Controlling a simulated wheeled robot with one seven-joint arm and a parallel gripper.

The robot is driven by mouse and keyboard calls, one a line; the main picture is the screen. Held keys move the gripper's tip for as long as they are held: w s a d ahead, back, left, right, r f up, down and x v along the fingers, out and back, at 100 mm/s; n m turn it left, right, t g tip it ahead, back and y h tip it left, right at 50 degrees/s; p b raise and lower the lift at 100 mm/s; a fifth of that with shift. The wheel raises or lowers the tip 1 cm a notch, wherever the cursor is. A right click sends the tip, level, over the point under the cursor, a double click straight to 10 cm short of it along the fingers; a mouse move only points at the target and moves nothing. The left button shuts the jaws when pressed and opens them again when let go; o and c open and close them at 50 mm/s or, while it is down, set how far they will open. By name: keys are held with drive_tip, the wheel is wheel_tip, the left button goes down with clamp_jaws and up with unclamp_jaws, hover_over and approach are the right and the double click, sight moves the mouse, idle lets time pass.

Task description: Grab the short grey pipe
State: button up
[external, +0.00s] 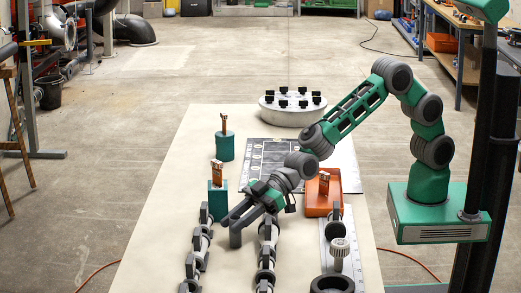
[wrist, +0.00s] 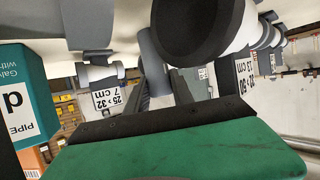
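Short grey pipe pieces with dark clamps stand in rows at the front of the table in the external view: a left row (external: 196,262) and a middle row (external: 265,258). I cannot tell which piece is the short grey pipe. My gripper (external: 234,228) reaches down and left between these rows, beside the teal box (external: 217,198). Its finger opening is not clear.
An orange tray (external: 347,181) lies right of my gripper. A teal cylinder (external: 225,147) and a pale round stand with black pegs (external: 292,117) are farther back. A black ring (external: 332,284) and ribbed grey fitting (external: 340,250) are at front right. The table's left side is clear.

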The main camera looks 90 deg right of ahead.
clamp_jaws()
